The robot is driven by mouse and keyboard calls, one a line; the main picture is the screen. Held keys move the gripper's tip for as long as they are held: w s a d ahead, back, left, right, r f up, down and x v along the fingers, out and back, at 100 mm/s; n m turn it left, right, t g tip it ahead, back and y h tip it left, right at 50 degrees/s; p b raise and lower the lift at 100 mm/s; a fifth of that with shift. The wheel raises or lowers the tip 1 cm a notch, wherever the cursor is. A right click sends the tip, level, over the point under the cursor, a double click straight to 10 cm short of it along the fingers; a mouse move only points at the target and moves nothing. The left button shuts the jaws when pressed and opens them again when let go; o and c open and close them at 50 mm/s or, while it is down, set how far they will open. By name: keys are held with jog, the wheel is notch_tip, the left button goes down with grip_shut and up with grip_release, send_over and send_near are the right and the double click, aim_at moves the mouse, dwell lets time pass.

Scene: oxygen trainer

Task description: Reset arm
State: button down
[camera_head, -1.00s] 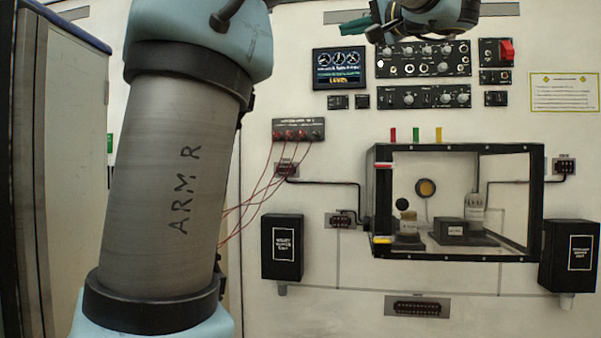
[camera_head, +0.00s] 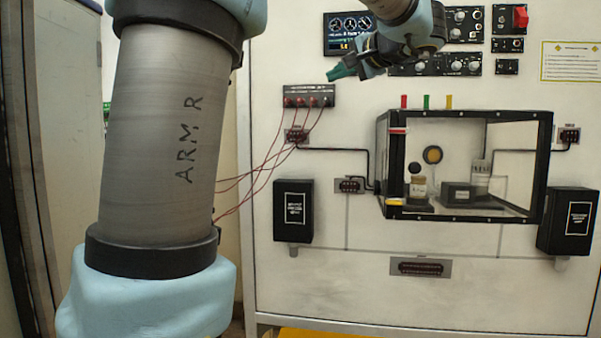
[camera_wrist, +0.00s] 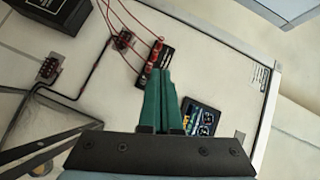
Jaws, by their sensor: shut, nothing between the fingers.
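My gripper (camera_head: 341,72) is in the upper middle of the head view, with green fingers pointing left and down. It is in front of the wall panel, just above the terminal strip with red plugs (camera_head: 309,96). In the wrist view my gripper (camera_wrist: 162,80) has its two green fingers together with nothing between them. The terminal strip (camera_wrist: 154,60) shows just beyond the fingertips there. I cannot tell how far the tips are from the panel. My arm fills the left of the head view.
A black-framed clear box (camera_head: 545,160) with jars inside is mounted on the panel at right. Red wires (camera_head: 262,170) run from the strip down behind my arm. A display screen (camera_head: 348,24) and knob panels (camera_head: 435,66) are near my gripper. Black boxes (camera_head: 293,212) hang below.

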jog(key=s+a+f+g+h, duration=0.1)
jog(key=a+f+g, duration=0.2)
jog(key=f, duration=0.6)
jog(key=s+a+f+g+h, duration=0.1)
jog(key=a+f+g, duration=0.15)
jog(key=f, duration=0.75)
jog(key=s+a+f+g+h, duration=0.15)
jog(key=a+f, duration=0.25)
jog(key=f, duration=0.5)
jog(key=s+a+f+n+g+h, duration=0.2)
jog(key=s+f+n, duration=0.1)
jog(key=s+f, duration=0.4)
jog(key=s+a+f+n+g+h, duration=0.3)
jog(key=s+f, duration=0.5)
jog(key=f, duration=0.5)
jog(key=shift+a+n+g, duration=0.15)
jog(key=shift+n+g, duration=0.15)
jog(key=shift+n, duration=0.4)
